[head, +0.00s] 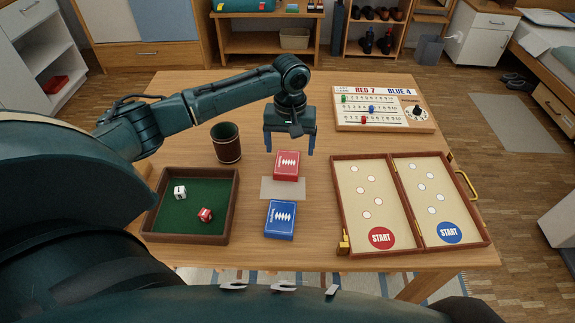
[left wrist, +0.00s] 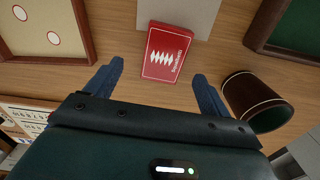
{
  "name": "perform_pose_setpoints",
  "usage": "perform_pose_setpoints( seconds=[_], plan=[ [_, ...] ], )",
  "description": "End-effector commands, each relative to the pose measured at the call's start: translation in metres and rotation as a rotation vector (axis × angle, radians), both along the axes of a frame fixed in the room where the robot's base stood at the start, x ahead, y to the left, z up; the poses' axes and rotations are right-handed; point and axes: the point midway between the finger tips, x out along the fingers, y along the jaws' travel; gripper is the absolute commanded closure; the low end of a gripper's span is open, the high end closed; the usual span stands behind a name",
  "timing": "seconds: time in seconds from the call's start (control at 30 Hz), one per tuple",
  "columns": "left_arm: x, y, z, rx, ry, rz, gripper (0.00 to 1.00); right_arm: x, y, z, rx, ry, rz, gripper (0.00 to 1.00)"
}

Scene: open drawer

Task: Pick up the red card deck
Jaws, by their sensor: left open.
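The red card deck (head: 286,165) lies flat on the table, at the back edge of a pale grey mat (head: 272,188). My left gripper (head: 289,144) is open above and just behind the deck, its blue fingers pointing down. In the left wrist view the red deck (left wrist: 166,52) lies ahead of the two spread fingers (left wrist: 158,78), not between them. Nothing is held. The blue card deck (head: 280,219) lies at the front of the mat. My right gripper is not in view.
A dice tray (head: 235,195) with two dice and a dark dice cup (head: 226,143) stand left of the decks. An open hinged game board (head: 337,187) lies to the right. A scoreboard (head: 387,129) lies at the back right.

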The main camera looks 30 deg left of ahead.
Motion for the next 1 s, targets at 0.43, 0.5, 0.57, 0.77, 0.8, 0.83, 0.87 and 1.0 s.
perform_pose_setpoints(
  seconds=[0.43, 0.5, 0.57, 0.77, 0.8, 0.83, 0.87, 1.0],
  plan=[
    [-0.007, 0.004, -0.052, 0.000, 0.000, -0.003, 0.18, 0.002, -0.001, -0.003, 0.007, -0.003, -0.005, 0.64],
    [-0.006, 0.004, -0.053, 0.000, -0.001, -0.003, 0.18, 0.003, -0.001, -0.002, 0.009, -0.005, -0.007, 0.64],
    [-0.006, 0.004, -0.053, 0.000, -0.001, -0.002, 0.18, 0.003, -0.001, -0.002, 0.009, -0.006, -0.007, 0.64],
    [-0.007, 0.004, -0.053, 0.000, -0.001, -0.002, 0.25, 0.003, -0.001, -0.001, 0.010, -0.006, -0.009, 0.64],
    [-0.006, 0.004, -0.053, 0.000, -0.001, -0.002, 0.28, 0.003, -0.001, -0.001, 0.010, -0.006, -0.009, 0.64],
    [-0.006, 0.004, -0.053, 0.000, -0.001, -0.002, 0.30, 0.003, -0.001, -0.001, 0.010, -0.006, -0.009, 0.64],
    [-0.006, 0.004, -0.053, 0.000, -0.001, -0.002, 0.33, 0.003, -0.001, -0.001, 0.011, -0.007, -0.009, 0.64],
    [-0.006, 0.004, -0.053, 0.000, -0.001, -0.002, 0.44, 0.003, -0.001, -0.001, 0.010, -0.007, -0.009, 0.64]
  ],
)
